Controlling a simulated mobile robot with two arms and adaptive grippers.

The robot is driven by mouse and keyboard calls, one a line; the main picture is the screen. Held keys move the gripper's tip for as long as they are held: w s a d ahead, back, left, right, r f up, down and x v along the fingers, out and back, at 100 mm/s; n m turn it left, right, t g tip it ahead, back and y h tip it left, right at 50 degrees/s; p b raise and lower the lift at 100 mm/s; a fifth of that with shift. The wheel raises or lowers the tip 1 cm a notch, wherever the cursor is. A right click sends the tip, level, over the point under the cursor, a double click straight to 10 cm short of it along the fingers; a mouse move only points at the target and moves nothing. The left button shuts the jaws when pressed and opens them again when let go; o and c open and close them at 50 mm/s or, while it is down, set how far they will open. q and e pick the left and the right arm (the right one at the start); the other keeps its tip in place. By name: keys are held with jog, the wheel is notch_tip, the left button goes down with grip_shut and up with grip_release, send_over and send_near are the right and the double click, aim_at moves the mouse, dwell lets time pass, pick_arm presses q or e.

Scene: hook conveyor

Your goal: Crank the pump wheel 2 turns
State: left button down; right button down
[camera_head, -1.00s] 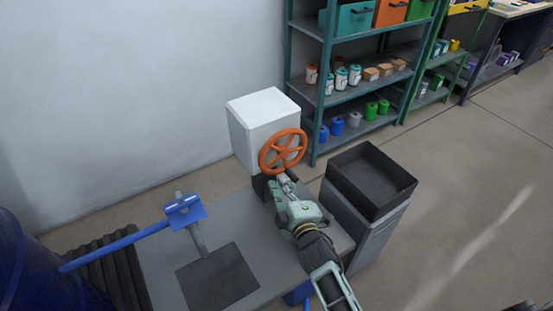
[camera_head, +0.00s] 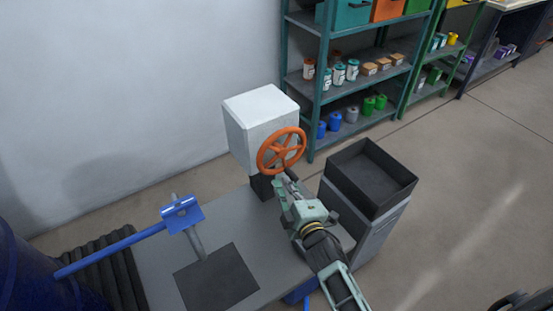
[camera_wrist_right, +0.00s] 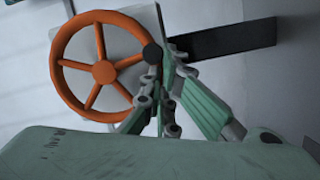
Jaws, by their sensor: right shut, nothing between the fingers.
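The orange spoked pump wheel (camera_head: 281,150) is mounted on the front of a white box (camera_head: 262,115) at the back of the grey table. The wheel also shows in the right wrist view (camera_wrist_right: 103,72), with a dark round knob (camera_wrist_right: 152,53) at its rim. My right gripper (camera_head: 284,181) is just below the wheel's lower rim. In the right wrist view its fingers (camera_wrist_right: 163,84) are shut and empty, close to the knob and rim. I cannot tell whether they touch. My left gripper is not in view.
The grey table (camera_head: 217,225) has a dark square plate (camera_head: 216,280) and a blue-headed post (camera_head: 181,211). A black bin (camera_head: 370,178) stands right of my arm. Shelves (camera_head: 355,85) with jars and boxes are behind. Open floor lies to the right.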

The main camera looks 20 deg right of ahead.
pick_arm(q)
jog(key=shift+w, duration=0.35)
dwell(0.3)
